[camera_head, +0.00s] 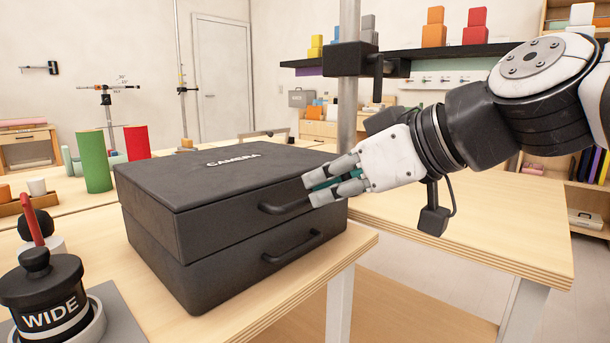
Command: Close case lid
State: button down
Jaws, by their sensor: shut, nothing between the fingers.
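A black case (200,232) marked "CAMERA" stands on the wooden table in the head view. Its lid (225,172) lies flat on the lower part, and only a thin seam shows between them. The front has two dark handles, an upper one on the lid (286,203) and a lower one on the base (292,247). My gripper (318,188) comes in from the right, with its grey fingertips at the lid's right front corner, beside the upper handle. Its fingers are shut and hold nothing. I cannot tell whether the fingertips touch the lid or handle.
A black container marked "WIDE" (45,295) stands at the lower left. A green cylinder (93,162) and a red cylinder (137,143) stand behind the case. A metal post (348,110) rises behind my gripper. The right tabletop (480,225) is clear.

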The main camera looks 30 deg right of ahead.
jog(key=shift+s+f+b, duration=0.15)
jog(key=shift+f+b, duration=0.25)
jog(key=shift+f, duration=0.5)
jog(key=shift+r, duration=0.1)
